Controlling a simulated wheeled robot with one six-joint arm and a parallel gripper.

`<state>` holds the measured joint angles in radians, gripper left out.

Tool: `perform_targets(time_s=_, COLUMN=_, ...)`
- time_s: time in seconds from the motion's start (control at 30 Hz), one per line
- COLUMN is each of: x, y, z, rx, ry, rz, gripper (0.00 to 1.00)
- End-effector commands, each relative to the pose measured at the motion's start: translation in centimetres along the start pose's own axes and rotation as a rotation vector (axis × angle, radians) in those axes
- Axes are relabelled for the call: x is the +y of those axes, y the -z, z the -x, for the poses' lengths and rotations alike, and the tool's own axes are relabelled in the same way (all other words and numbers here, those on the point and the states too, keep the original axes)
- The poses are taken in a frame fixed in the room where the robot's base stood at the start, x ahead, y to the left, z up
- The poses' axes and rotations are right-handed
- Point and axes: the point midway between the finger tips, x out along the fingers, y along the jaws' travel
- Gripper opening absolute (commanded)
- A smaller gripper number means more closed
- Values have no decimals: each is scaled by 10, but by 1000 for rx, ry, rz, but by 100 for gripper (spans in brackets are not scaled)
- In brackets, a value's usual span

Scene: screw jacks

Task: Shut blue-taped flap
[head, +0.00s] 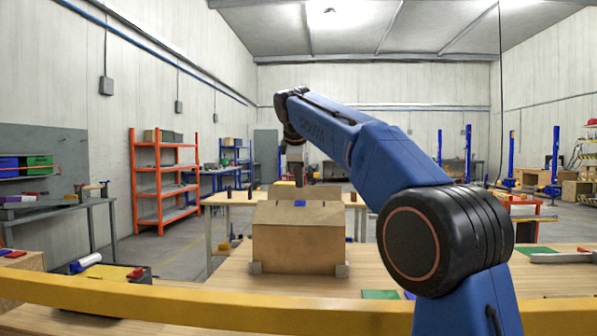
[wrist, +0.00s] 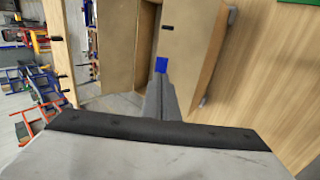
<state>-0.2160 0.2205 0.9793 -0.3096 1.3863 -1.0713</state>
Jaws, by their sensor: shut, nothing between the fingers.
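The cardboard box (head: 300,248) stands on the wooden table in front of me, held at its lower corners by small grey blocks. Its near top flap (head: 275,212) slopes up, with blue tape (head: 299,203) at its upper edge. Another flap (head: 315,192) stands up behind it. In the wrist view the taped flap (wrist: 185,45) shows the tape (wrist: 161,64) at its left edge, beside a dark gap. My gripper (wrist: 160,86) is shut and empty, its tips pointing at the tape. I cannot tell whether they touch it. In the head view the fingers are not clear.
A yellow rail (head: 180,304) crosses the near edge. Green pieces (head: 380,294) lie right of the box, and a black-and-yellow case (head: 110,275) is at the left. A second table (head: 240,199) stands behind, with an orange shelf (head: 160,190) farther back.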

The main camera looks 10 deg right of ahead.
Motion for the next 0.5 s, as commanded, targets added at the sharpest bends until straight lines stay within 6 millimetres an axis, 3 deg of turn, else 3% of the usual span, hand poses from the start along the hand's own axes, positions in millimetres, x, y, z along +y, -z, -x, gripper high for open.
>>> perform_targets(time_s=0.2, x=0, y=0, z=-39, rx=-1, ry=1, rz=0, gripper=0)
perform_targets(time_s=0.5, x=0, y=0, z=-73, rx=0, ry=0, rz=-1, gripper=0)
